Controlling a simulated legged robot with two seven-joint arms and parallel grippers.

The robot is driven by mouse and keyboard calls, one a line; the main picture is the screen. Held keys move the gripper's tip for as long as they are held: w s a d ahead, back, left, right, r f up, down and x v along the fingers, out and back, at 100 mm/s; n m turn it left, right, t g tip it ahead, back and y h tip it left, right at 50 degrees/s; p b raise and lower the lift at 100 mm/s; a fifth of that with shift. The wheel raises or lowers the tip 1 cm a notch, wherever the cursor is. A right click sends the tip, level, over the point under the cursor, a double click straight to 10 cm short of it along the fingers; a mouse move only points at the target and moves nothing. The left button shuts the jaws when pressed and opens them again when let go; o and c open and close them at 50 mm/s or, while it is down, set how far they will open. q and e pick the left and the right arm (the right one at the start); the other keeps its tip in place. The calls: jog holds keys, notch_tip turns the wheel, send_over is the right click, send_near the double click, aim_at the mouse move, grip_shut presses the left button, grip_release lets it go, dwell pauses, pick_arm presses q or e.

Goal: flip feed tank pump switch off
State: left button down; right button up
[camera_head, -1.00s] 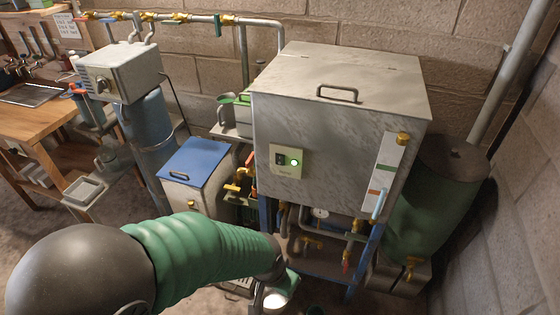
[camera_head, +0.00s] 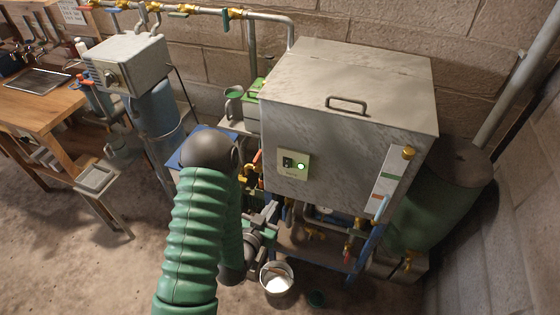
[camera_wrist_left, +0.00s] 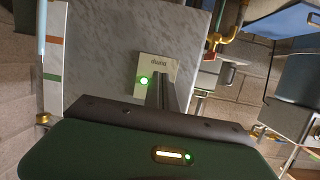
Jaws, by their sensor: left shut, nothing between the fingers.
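The feed tank (camera_head: 330,100) is a large grey metal box with a handle on its lid. A pale switch panel (camera_head: 293,165) on its front has a small dark switch (camera_head: 287,162) and a lit green lamp (camera_head: 301,167). My left gripper (camera_head: 270,211) is below and a little left of the panel in the head view, shut and empty. In the left wrist view the closed fingers (camera_wrist_left: 168,90) point at the panel (camera_wrist_left: 155,66). They cover part of it and hide the switch, while the green lamp (camera_wrist_left: 144,81) shows beside them. I cannot tell whether they touch it. My right gripper is out of view.
A white bucket (camera_head: 277,278) stands on the floor below my left gripper. A level gauge strip (camera_head: 388,180) is on the tank's right side. Pipes and valves lie under the tank. A blue-lidded box is partly behind my left arm.

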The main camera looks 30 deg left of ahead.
pick_arm(q)
jog(key=r, duration=0.1)
jog(key=s+a+r+n+t+y, duration=0.1)
jog(key=shift+a+r+t, duration=0.3)
jog(key=b, duration=0.7)
send_near(287, 163)
jog(key=w+a+f, duration=0.3)
jog(key=w, duration=0.3)
jog(key=shift+w+d+f, duration=0.1)
jog(key=shift+d, duration=0.05)
